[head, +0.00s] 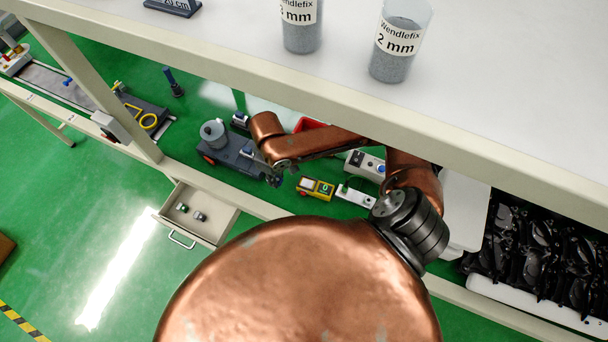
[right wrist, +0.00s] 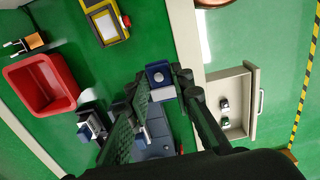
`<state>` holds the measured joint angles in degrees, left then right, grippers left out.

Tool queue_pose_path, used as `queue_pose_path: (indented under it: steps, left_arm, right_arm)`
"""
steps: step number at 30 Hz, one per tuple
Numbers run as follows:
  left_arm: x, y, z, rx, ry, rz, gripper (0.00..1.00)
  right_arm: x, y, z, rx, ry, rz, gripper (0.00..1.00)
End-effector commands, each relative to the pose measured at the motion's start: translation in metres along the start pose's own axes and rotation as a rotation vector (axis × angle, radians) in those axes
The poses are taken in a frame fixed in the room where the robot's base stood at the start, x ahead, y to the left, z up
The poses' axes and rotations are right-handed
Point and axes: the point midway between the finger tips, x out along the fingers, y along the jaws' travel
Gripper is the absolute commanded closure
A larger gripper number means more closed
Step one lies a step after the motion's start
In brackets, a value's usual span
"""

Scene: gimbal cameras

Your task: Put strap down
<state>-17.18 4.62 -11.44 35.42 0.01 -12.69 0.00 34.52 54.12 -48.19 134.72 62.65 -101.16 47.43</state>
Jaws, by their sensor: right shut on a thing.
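My right gripper (head: 275,176) is low over the workspace beneath the white shelf, at the end of the copper arm, beside a dark grey device (head: 232,150). In the right wrist view its dark fingers (right wrist: 160,92) point away from the camera and are closed in on something. The held thing is mostly hidden by the fingers; I take it to be the strap, but its shape is unclear. A blue and white block (right wrist: 159,74) shows at the fingertips; I cannot tell whether it touches them. My left gripper is not in view.
An open drawer (head: 216,222) holding small metal parts is left of the gripper. A yellow device (head: 315,187) and a red bin (right wrist: 42,82) are nearby. The white shelf (head: 300,62) carries two labelled beakers. Black items fill a container (head: 535,250) at the right.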

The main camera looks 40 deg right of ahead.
Motion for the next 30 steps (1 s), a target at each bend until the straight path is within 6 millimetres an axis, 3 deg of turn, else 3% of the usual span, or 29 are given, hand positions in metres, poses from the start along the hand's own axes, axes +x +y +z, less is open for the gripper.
queue_pose_path:
  steps: [3,6,13,19,25,30]
  left_arm:
    - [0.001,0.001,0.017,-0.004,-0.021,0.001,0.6]
    - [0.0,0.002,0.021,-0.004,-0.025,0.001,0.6]
    - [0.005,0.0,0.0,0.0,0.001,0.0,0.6]
    - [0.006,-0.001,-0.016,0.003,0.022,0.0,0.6]
    - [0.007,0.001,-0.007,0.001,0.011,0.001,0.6]
    - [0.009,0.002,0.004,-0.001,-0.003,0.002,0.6]
  right_arm:
    - [0.015,0.024,0.022,0.008,-0.007,0.003,0.95]
    - [0.025,0.042,0.038,0.008,-0.007,0.003,0.95]
    - [0.062,0.07,0.062,0.006,-0.004,0.001,0.95]
    - [0.078,0.08,0.069,0.003,-0.001,0.001,0.95]
    - [0.091,0.087,0.077,0.004,-0.003,0.001,0.95]
    - [0.116,0.086,0.076,0.002,-0.002,0.0,0.95]
